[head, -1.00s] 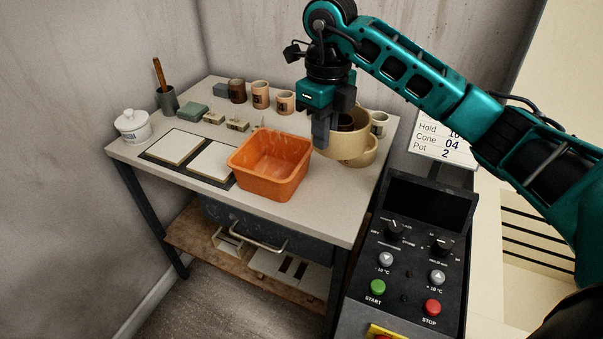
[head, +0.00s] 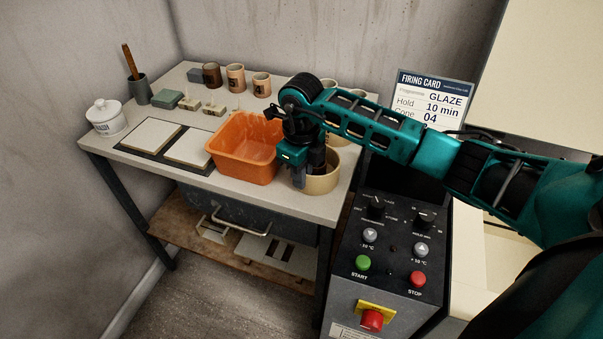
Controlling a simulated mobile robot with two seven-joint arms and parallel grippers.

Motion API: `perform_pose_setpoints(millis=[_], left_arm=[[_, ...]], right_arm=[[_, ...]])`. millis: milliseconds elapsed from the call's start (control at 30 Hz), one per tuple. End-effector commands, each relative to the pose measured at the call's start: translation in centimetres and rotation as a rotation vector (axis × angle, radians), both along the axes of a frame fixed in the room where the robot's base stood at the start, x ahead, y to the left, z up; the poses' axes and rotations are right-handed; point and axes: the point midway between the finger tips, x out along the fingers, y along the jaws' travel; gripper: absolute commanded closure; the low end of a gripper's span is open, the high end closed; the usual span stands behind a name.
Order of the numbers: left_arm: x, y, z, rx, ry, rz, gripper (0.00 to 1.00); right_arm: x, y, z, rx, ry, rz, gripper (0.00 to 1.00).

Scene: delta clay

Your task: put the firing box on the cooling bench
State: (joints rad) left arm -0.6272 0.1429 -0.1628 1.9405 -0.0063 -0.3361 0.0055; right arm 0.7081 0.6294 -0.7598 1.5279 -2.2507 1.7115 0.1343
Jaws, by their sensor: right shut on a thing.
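A beige round firing box (head: 322,184) is at the front right of the pale-topped cooling bench (head: 300,208), just right of the orange tub. My right gripper (head: 299,182) points down and is shut on the left wall of the firing box. The wrist and fingers hide part of its rim. The box looks upright and low at the bench top; I cannot tell whether its base touches. My left gripper is not in view.
An orange tub (head: 243,150) stands close left of the box. Another beige round vessel (head: 338,136) is behind it. White tiles (head: 150,138), a lidded jar (head: 106,118) and cups (head: 235,78) fill the left and back. A control panel (head: 390,245) stands right of the bench.

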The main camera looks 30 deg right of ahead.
Motion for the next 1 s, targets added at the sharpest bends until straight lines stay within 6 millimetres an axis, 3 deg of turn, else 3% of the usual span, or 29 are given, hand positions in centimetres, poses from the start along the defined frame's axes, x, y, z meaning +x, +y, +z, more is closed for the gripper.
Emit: perform_pose_setpoints(millis=[267, 300, 567, 833, 1000], left_arm=[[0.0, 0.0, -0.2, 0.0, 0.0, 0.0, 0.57], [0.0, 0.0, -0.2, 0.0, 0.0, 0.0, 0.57], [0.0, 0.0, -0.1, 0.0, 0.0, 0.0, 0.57], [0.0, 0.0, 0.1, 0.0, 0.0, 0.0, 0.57], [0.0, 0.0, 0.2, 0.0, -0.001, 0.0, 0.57]], right_arm=[[0.1, 0.0, -0.1, 0.0, -0.003, 0.0, 1.0], [0.1, 0.0, -0.2, 0.0, -0.002, 0.0, 0.89], [0.0, 0.0, -0.1, 0.0, -0.001, 0.0, 0.65], [0.1, 0.0, 0.2, 0.001, -0.002, 0.0, 0.65], [0.2, 0.0, 2.3, 0.0, -0.007, 0.001, 0.65]])
